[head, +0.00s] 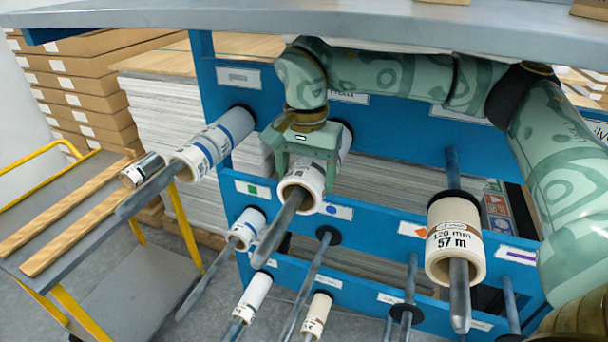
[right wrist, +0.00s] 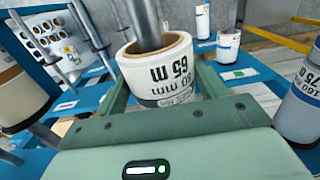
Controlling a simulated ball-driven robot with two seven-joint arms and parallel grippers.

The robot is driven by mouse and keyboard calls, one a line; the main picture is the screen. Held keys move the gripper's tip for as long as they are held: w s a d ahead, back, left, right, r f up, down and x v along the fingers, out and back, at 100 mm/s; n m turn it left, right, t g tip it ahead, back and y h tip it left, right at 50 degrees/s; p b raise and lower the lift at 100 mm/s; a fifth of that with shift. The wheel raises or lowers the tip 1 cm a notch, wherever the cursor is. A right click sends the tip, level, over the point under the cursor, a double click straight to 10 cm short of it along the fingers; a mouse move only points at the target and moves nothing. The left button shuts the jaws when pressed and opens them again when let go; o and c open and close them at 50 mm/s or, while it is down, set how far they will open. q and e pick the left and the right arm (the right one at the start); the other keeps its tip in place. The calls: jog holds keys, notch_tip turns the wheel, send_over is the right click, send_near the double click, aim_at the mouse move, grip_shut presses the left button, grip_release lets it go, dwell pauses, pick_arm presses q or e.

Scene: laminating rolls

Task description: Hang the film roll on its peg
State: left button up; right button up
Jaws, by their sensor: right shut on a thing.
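A white film roll (head: 306,187) with dark print is in the middle of the head view. In the right wrist view the film roll (right wrist: 162,85) reads 65 m. My right gripper (head: 303,167) is shut on it, with a finger on each side. A grey peg (head: 279,229) sticks out of the roll's front end, and in the right wrist view the peg (right wrist: 147,24) passes through its core. The roll is around the peg. Its back end is partly hidden behind my gripper, so I cannot tell whether it touches the blue rack (head: 215,100). My left gripper is not in view.
A 57 m roll (head: 455,240) hangs on a peg to the right, and a larger blue-banded roll (head: 213,145) to the left. Smaller rolls and bare pegs are below. A grey shelf (head: 200,18) overhangs the rack. A yellow-railed cart (head: 95,225) stands at left, holding a short roll (head: 142,170).

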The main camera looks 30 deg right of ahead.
dwell(0.3)
jog(key=o, duration=1.2)
jog(key=shift+c, duration=0.2)
